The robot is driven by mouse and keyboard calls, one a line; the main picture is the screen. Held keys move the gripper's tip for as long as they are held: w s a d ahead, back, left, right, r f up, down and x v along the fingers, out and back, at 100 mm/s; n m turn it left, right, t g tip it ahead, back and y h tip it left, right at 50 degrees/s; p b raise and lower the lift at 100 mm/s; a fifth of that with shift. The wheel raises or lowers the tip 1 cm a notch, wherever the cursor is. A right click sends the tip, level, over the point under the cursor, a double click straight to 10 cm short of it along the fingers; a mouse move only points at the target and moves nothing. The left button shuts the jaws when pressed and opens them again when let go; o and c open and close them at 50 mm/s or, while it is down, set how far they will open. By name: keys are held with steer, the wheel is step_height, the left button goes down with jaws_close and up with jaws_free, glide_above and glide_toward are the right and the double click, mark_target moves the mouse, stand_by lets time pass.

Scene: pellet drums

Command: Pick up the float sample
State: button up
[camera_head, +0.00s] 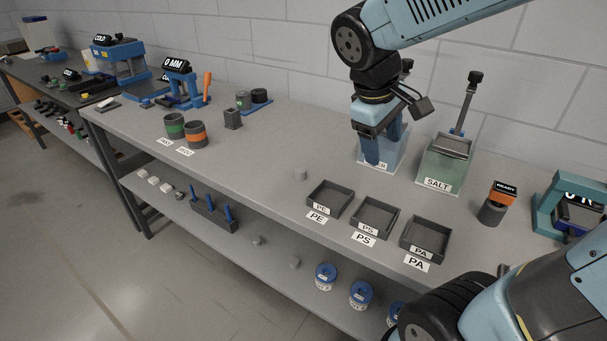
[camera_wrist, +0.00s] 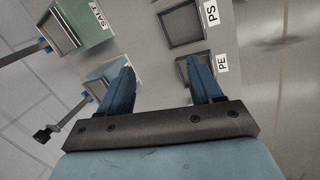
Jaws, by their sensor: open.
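No object is labelled as the float sample, so I cannot tell for sure which one it is. A small pale grey piece (camera_head: 300,174) lies on the bench left of the PE tray (camera_head: 345,192); I cannot make it out in the wrist view. My gripper (camera_head: 384,150) is open, with its fingers pointing down, in front of or above the pale blue tank (camera_head: 396,158), whose label is partly hidden. In the wrist view nothing shows between the blue fingers (camera_wrist: 163,72) but grey bench. The pale blue tank (camera_wrist: 103,76) shows beside the left finger.
The green SALT tank (camera_head: 444,170) with an upright dipper stands right of the gripper. PS (camera_head: 375,217) and PA (camera_head: 425,238) trays sit along the front edge. A READY device (camera_head: 493,205) is at the right. Small pieces and blue-lidded jars (camera_head: 326,275) are on the lower shelf.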

steer(key=w+a+f+n+h, duration=0.3)
steer(key=w+a+f+n, duration=0.1)
steer(key=w+a+n, duration=0.15)
steer(key=n+t+h, duration=0.4)
steer(key=n+t, duration=0.2)
steer(key=n, duration=0.7)
glide_toward(296, 173)
steer(key=v, duration=0.3)
steer(key=shift+s+m, duration=0.25)
steer(key=shift+s, duration=0.15)
steer(key=shift+a+f+t, duration=0.1)
steer(key=shift+f+t, duration=0.1)
steer(key=shift+t, duration=0.1)
steer(key=x, duration=1.3)
steer(key=shift+w+d+f, duration=0.1)
steer(key=shift+w+d, duration=0.1)
steer(key=shift+w, duration=0.05)
steer(key=c, duration=1.1)
